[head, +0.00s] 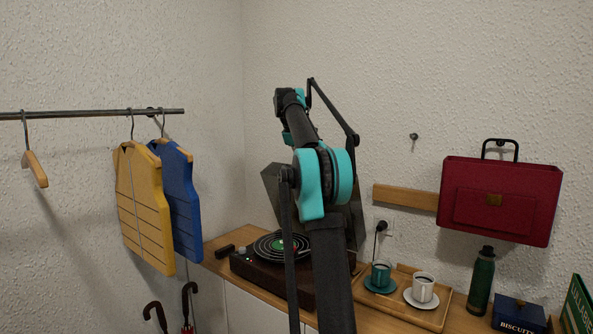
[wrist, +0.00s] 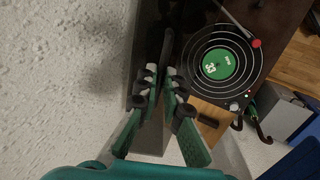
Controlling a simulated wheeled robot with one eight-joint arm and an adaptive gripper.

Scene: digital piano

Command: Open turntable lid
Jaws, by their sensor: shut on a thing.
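The turntable (head: 262,280) is a dark wooden box on the sideboard, with a black record and green label on its platter. Its grey, see-through lid (head: 271,187) stands raised at a steep tilt behind the platter, partly hidden by my arm. In the wrist view, the turntable (wrist: 275,22) lies right of my gripper (wrist: 162,80), with the record (wrist: 220,65) uncovered. My gripper is shut on the lid, whose edge is hard to make out between the fingers. In the head view, my gripper is hidden behind my arm.
A wooden tray (head: 436,318) with a green cup (head: 381,274) and a white cup (head: 423,288) stands right of the turntable. A green bottle (head: 481,282) is further right. A red bag (head: 499,200) hangs on the wall. Yellow and blue vests (head: 144,207) hang at left.

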